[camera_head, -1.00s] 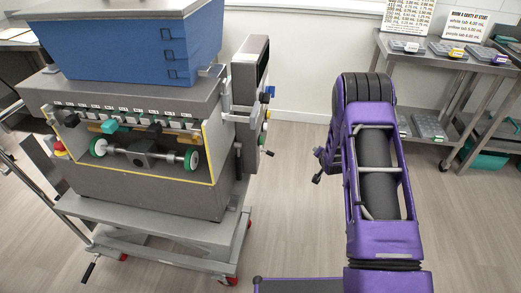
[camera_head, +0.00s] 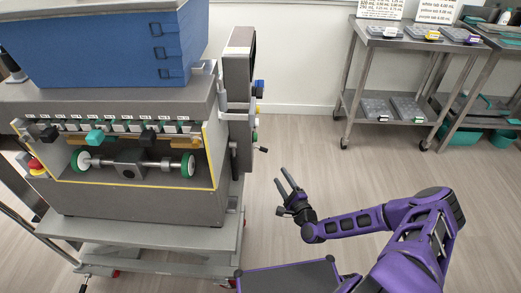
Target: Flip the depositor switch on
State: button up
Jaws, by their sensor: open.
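The depositor (camera_head: 140,207) is a grey machine with a blue hopper (camera_head: 105,45) on top, at the left. A control box (camera_head: 238,68) stands on its right side, with its front turned mostly away. Small blue (camera_head: 259,86), yellow and green controls stick out from the box's right side; I cannot tell which is the switch or its position. My gripper (camera_head: 283,180) is open and empty, its two fingers pointing up and left. It is to the right of the depositor, lower than the controls and apart from them.
The depositor stands on a wheeled metal cart (camera_head: 160,237). A red emergency knob (camera_head: 35,164) is at its left. A metal shelf table (camera_head: 415,43) with trays stands at the back right. The floor (camera_head: 320,140) between the depositor and table is clear.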

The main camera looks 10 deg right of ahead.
aim_at(265, 151)
jog(key=b+x, duration=0.1)
jog(key=x, duration=1.5)
jog(key=shift+w+a, duration=0.1)
jog(key=shift+w, duration=0.3)
grip_shut()
